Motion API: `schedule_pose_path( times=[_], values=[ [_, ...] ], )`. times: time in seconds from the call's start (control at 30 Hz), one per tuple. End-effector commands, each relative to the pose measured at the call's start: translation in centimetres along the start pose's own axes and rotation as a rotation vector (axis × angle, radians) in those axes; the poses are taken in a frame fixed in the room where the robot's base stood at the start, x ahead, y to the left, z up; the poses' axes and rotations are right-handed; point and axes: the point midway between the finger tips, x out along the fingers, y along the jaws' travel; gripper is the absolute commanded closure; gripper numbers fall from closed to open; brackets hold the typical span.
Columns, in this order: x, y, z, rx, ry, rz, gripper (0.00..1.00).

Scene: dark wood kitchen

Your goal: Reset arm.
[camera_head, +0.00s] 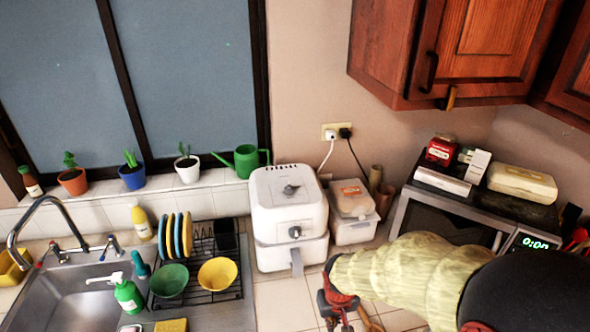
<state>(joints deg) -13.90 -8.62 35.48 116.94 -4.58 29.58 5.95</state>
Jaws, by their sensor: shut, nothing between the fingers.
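My arm reaches in from the lower right, covered in a pale yellow sleeve. My gripper (338,318) is at the bottom of the head view, over the tiled counter in front of the white air fryer. It is shut and holds nothing. Its lower end is near the frame's bottom edge. The arm hides part of the counter and the lower front of the microwave.
A white air fryer (288,215) and a clear food container (352,211) stand behind my gripper. A microwave (448,217) is at right under wooden cabinets (470,45). At left are a sink (75,305) and a dish rack (226,270) with bowls and plates.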

Motion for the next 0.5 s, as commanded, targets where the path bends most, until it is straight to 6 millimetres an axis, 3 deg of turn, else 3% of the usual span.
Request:
schedule_pose_path(
  times=[0.37, 0.5],
  values=[
    [-9.5, 2.5, 6.3, 0.039, 0.005, -0.006, 1.0],
    [-13.7, 3.7, 9.7, 0.081, 0.074, -0.01, 1.0]
  ],
)
